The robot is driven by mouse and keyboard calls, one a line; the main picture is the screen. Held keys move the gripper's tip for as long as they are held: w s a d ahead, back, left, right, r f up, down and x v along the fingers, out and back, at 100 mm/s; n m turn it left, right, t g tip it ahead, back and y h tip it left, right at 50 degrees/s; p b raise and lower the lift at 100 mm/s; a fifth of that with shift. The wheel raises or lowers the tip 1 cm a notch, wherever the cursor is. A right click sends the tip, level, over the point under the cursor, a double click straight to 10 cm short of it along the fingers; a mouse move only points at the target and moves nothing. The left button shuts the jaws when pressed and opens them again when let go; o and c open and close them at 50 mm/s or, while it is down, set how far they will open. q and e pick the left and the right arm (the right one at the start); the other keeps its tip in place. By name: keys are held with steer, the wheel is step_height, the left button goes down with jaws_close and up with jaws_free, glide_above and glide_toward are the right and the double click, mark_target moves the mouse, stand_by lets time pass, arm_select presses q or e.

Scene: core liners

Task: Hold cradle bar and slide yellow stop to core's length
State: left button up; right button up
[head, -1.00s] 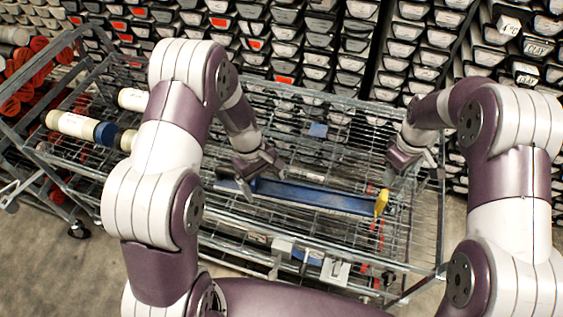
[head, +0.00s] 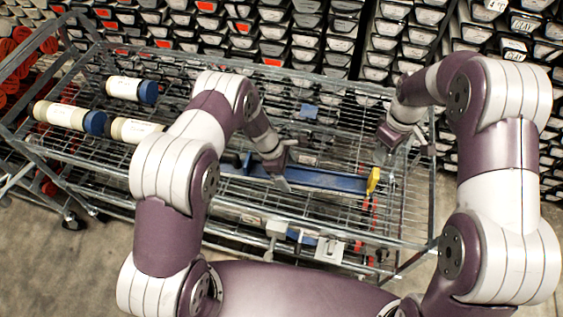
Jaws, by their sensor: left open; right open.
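The blue cradle bar (head: 325,179) lies across the wire cart top, running from left to right. The yellow stop (head: 373,181) stands upright at the bar's right end. My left gripper (head: 281,176) is open at the bar, left of its middle; I cannot tell whether it touches the bar. My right gripper (head: 381,153) is open and empty, just above and behind the yellow stop, apart from it. White core tubes with blue caps lie at the cart's left: one at the back (head: 125,89), one at the front left (head: 65,116), and one (head: 135,130) partly hidden by my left arm.
The wire cart (head: 330,88) has raised metal rails at its sides. A small blue block (head: 308,111) lies on the mesh behind the bar. White clamp-like parts (head: 329,249) sit at the front edge. Racks of trays (head: 300,40) stand close behind.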

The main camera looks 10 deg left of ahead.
arm_select(q)
steer(key=shift+f, duration=0.15)
steer(key=c, duration=1.6)
steer(key=shift+o, duration=0.2)
